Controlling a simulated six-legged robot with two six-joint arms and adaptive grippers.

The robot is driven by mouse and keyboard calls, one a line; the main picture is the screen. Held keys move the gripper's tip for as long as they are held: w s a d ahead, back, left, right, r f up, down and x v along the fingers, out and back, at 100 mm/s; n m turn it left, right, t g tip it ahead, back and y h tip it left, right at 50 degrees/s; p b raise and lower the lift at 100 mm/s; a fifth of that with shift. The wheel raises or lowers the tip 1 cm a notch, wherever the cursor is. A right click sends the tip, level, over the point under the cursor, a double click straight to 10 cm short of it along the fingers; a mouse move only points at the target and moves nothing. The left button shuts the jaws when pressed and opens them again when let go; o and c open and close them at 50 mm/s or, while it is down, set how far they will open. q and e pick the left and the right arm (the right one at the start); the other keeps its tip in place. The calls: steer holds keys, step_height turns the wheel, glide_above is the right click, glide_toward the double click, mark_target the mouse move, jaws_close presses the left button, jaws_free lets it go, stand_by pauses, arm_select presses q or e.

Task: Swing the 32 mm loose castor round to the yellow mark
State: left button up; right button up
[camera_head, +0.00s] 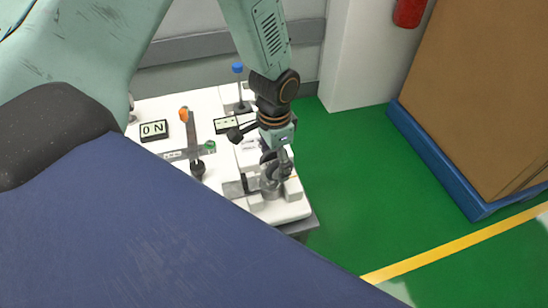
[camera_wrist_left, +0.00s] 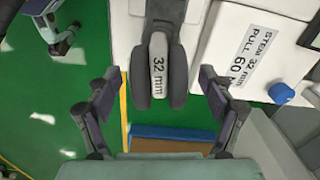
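The 32 mm castor (camera_wrist_left: 158,65) shows in the left wrist view as grey twin wheels with a white "32 mm" label between them. My left gripper (camera_wrist_left: 160,80) is open, with one finger on each side of the wheels and a gap on both sides. In the head view my left gripper (camera_head: 275,168) points down over the right front end of the white bench top (camera_head: 225,188); it hides most of the castor there. I cannot make out the yellow mark for certain.
An "ON" display (camera_head: 154,130), an orange knob (camera_head: 184,114), a green knob (camera_head: 209,146) and a blue-topped post (camera_head: 238,70) stand on the bench. A label reading "STEM 32 mm" (camera_wrist_left: 240,60) is beside the castor. A brown box (camera_head: 485,90) stands right; green floor between is clear.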

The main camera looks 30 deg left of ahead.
arm_select(q)
steer(key=shift+s+r, duration=0.1)
steer(key=shift+c, duration=1.4)
steer(key=c, duration=1.2)
steer(key=shift+m+p, duration=0.4)
steer(key=shift+d+m+p, duration=0.1)
steer(key=shift+m+p, duration=0.3)
steer(key=shift+m, duration=0.2)
steer(key=o, duration=1.5)
